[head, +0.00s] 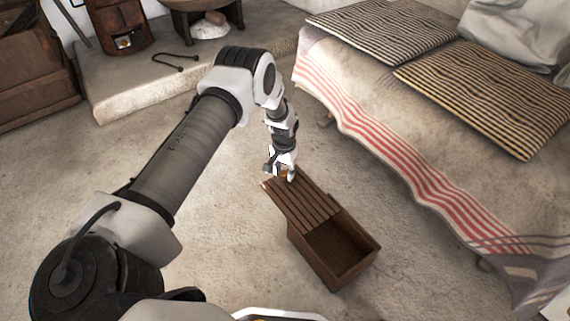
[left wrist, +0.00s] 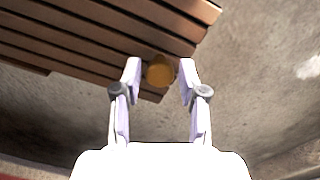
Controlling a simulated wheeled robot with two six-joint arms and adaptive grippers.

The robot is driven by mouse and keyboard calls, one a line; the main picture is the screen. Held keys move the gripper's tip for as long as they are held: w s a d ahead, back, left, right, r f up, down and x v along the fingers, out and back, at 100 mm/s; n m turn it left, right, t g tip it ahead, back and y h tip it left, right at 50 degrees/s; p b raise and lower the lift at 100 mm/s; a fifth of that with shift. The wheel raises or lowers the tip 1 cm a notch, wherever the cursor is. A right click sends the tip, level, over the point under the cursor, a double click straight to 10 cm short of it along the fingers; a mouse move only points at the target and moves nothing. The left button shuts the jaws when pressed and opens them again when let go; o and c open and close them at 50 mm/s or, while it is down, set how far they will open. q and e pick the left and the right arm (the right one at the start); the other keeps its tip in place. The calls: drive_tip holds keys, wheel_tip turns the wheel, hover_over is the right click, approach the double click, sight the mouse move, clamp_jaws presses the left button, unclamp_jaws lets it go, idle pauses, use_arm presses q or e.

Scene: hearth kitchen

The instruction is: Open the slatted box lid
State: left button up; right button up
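The brown wooden box (head: 350,272) stands on the floor in the head view. Its slatted lid (head: 305,205) is slid toward the upper left, sticking out past that end of the box. The near right part of the box is uncovered and its inside looks empty. The lid's slats also show in the left wrist view (left wrist: 85,45). A round orange-brown knob (left wrist: 159,71) sits near the lid's end. My left gripper (head: 281,175) is at that end, its fingers (left wrist: 160,72) on either side of the knob with small gaps visible. My right gripper is not in view.
A bed (head: 390,110) with a striped cover and striped cushions (head: 490,95) stands to the right. A raised stone hearth (head: 150,85) with a black iron tool (head: 176,62) is at the back left. A wooden chest (head: 35,75) is far left. Floor around the box is clear.

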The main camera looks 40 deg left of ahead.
use_arm(q)
drive_tip(key=shift+r, duration=0.15)
wheel_tip(320, 180, up, 12)
idle(0.5)
idle(0.3)
